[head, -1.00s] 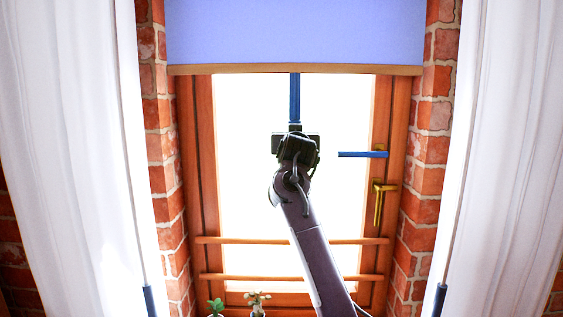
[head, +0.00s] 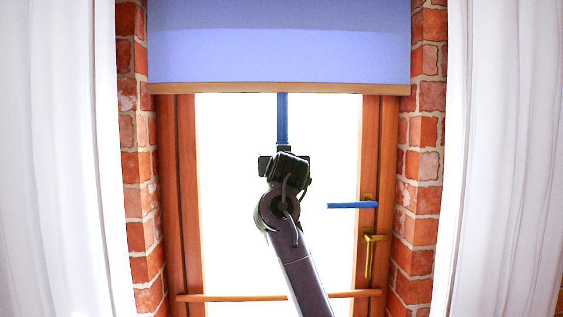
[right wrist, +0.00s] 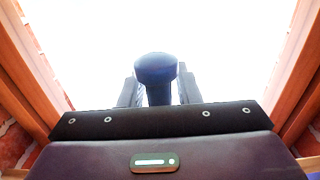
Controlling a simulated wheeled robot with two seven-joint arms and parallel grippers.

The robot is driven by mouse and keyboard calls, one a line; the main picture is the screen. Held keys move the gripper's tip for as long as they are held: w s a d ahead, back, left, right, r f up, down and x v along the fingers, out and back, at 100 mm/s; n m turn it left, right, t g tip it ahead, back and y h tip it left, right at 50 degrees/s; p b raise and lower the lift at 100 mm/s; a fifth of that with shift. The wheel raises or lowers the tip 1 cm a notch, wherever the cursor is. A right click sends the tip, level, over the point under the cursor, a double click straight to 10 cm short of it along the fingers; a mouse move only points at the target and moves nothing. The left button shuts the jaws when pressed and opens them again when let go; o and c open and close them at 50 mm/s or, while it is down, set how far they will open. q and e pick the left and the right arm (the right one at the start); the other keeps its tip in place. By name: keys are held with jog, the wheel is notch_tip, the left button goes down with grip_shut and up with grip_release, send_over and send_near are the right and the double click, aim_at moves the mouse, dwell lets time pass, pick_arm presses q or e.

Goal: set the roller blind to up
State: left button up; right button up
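The roller blind (head: 280,45) is a lavender-blue sheet with a wooden bottom bar (head: 230,88), covering the upper part of the window in the head view. A blue pull handle (head: 282,115) hangs from the middle of the bar. My right gripper (head: 282,150) is below the bar, shut on the lower part of the pull handle. In the right wrist view the dark blue knob of the pull handle (right wrist: 156,70) sits between the two fingers, which look pressed against its stem. My left gripper is not in view.
A wooden rail (head: 230,297) crosses low down. White curtains (head: 55,160) hang at both sides, in front of brick walls (head: 425,130).

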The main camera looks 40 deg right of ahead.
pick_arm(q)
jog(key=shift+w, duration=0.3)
pick_arm(e)
jog(key=shift+o, duration=0.8)
